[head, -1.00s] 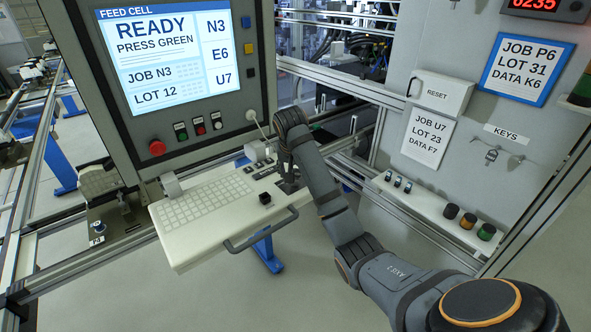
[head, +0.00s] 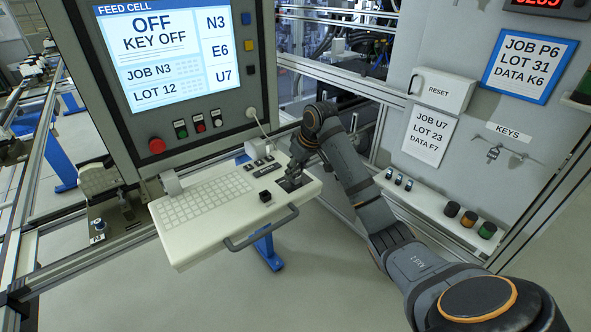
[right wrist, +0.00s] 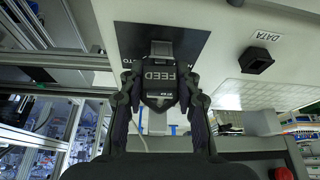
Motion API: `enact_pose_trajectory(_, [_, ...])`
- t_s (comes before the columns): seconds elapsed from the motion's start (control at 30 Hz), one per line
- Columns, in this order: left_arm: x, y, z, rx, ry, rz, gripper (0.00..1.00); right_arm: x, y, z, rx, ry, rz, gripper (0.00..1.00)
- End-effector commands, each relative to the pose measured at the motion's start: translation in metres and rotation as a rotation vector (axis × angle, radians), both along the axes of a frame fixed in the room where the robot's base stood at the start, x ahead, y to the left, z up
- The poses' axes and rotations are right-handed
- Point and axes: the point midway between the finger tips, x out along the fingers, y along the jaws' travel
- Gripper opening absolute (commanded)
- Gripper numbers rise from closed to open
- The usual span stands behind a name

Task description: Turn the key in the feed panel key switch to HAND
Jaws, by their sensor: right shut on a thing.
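My right gripper (head: 292,176) is over the dark key switch plate (head: 296,185) at the right end of the white console. In the right wrist view the gripper (right wrist: 163,90) is shut on a black key head (right wrist: 159,82) marked FEED. Its metal part meets the dark plate (right wrist: 190,42), where part of a label ending in "TO" shows at the left. The HAND mark cannot be made out. The feed panel screen (head: 165,55) reads OFF, KEY OFF. My left gripper is not in view.
A red button (head: 157,146) is on the feed panel.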

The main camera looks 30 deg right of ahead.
Motion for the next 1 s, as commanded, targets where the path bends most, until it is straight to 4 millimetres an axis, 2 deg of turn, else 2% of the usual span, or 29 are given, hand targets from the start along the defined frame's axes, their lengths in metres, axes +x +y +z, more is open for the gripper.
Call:
enact_pose_trajectory(0.17, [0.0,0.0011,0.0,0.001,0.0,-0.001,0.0,-0.0004,0.0003,-0.0009,0.001,0.003,-0.001,0.02])
enact_pose_trajectory(0.27, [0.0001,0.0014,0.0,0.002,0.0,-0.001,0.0,-0.0005,-0.0005,-0.0008,0.001,0.004,0.074,0.02])
enact_pose_trajectory(0.6, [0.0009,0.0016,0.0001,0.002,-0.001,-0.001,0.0,-0.0003,0.0008,-0.0004,0.008,0.004,0.726,0.02])
enact_pose_trajectory(0.63, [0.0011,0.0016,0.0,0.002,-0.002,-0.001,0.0,-0.0007,0.001,-0.001,0.006,0.004,0.749,0.34])
enact_pose_trajectory(0.7, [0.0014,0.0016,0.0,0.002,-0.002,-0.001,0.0,-0.0009,0.001,-0.0013,0.003,0.003,0.742,0.43])
enact_pose_trajectory(0.83, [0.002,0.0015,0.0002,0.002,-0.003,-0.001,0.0,-0.0007,0.0008,-0.0009,0.002,0.003,0.74,0.59])
enact_pose_trajectory(1.0, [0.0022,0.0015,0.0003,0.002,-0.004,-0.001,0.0,-0.0005,0.0008,-0.0006,0.001,0.002,0.738,0.59])
